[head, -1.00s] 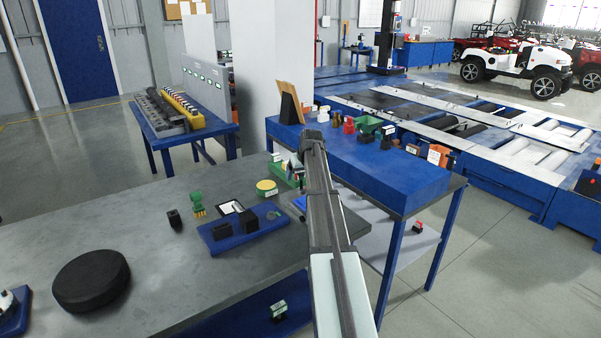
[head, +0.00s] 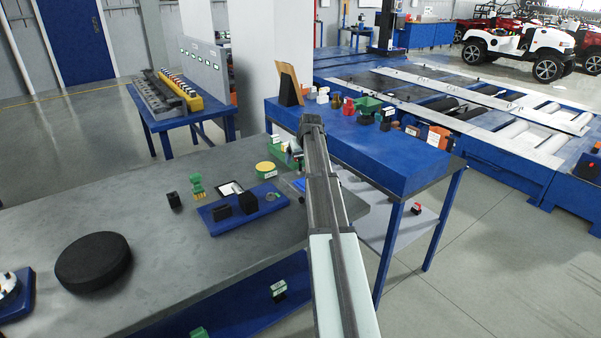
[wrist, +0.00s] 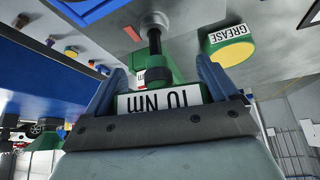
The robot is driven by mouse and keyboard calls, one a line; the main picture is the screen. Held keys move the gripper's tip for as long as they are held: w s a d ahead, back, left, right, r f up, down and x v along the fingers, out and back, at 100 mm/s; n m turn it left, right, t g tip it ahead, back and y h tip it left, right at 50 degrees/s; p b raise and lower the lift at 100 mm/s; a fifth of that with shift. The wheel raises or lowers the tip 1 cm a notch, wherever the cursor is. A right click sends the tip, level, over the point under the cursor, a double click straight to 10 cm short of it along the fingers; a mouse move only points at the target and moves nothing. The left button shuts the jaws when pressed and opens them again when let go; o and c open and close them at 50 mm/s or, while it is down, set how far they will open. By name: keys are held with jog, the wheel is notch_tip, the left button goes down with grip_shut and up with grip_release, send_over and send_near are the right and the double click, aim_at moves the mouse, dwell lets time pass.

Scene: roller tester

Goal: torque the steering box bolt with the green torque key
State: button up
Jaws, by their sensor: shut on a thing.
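My gripper (wrist: 161,70) is shut on the green torque key (wrist: 172,74) in the wrist view. The key's white label reads 10 NM, upside down in the picture. Its dark shaft (wrist: 154,42) points away from the fingers and ends in a round pale tip or piece; I cannot tell whether it touches anything. In the head view my gripper (head: 294,150) is over the back right end of the grey bench (head: 150,235), partly hidden by my arm. I cannot make out the steering box bolt for certain.
A yellow-topped green grease tin (wrist: 230,42) is close beside the key; it also shows in the head view (head: 265,169). A blue tray (head: 222,222) with black blocks and a black disc (head: 93,261) are on the bench. A blue table (head: 390,165) with several small items stands behind.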

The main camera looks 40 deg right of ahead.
jog(key=m+g+h, duration=0.1)
jog(key=m+h, duration=0.1)
jog(key=m, duration=0.2)
jog(key=shift+s+d+m, duration=0.1)
jog(key=shift+d+m, duration=0.05)
jog(key=shift+m, duration=0.15)
jog(key=shift+m+h, duration=0.3)
jog(key=shift+m, duration=0.1)
jog(key=m+g+h, duration=0.1)
jog(key=m, duration=0.2)
jog(key=shift+f+g, duration=0.1)
jog(key=shift+g, duration=0.2)
jog(key=shift+s+d+m+g, duration=0.1)
jog(key=shift+s+m+g, duration=0.15)
jog(key=shift+m, duration=0.55)
jog(key=m+g, duration=0.1)
jog(key=m, duration=0.1)
jog(key=shift+m+g+h, duration=0.25)
jog(key=shift+m+h, duration=0.15)
jog(key=shift+s+m+g, duration=0.15)
jog(key=shift+m+g, duration=0.45)
jog(key=shift+m, duration=0.5)
